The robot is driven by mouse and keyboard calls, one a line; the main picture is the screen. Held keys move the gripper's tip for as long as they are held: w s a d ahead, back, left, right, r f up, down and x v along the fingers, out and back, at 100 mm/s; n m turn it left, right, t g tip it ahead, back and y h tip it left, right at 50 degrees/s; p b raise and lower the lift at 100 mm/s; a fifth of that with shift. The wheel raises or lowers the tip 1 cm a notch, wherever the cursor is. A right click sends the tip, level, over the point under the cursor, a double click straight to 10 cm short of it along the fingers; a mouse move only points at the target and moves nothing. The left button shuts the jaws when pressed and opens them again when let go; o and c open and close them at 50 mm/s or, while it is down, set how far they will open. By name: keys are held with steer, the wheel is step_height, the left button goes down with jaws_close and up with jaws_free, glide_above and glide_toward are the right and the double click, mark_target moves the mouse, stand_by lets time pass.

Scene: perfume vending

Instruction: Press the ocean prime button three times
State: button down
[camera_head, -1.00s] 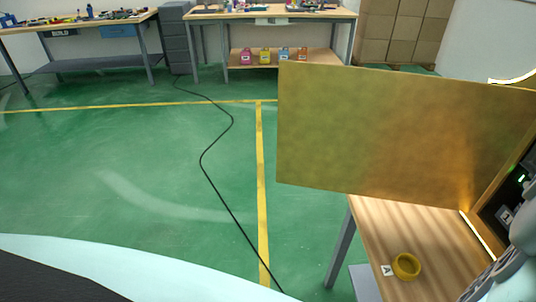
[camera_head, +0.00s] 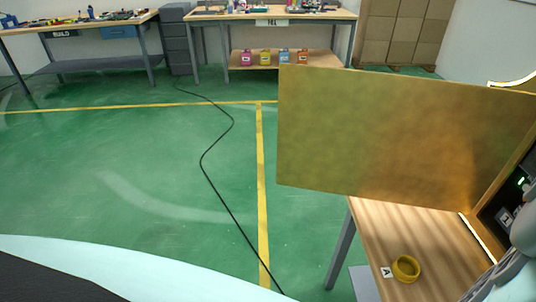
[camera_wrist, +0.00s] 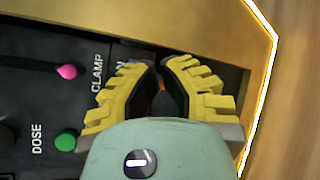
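My gripper (camera_wrist: 161,62) has yellow ribbed fingers with black inner pads. In the wrist view its fingertips are close together in front of a dark control panel (camera_wrist: 45,95). A dark rounded shape shows between the fingers; I cannot tell whether it is held or lies behind. The panel carries a pink knob or button (camera_wrist: 67,72) and a green one (camera_wrist: 65,140), left of the gripper, with the words CLAMP and DOSE. No ocean prime label is readable, and the fingers hide part of the panel. In the head view my gripper is out of sight.
A gold-brown board (camera_head: 400,135) stands above a wooden table (camera_head: 385,225). The dark machine front (camera_head: 508,210) is at the right edge. A rear bench shelf (camera_head: 270,62) holds several coloured bottles. Open green floor lies left.

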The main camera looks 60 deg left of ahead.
steer(key=shift+s, duration=0.1)
steer(key=s, duration=0.1)
steer(key=s+a, duration=0.1)
steer(key=s, duration=0.1)
steer(key=s+a, duration=0.1)
steer(key=shift+s+a+p, duration=0.15)
steer(key=shift+a+p, duration=0.1)
steer(key=shift+p, duration=0.1)
stand_by(0.7)
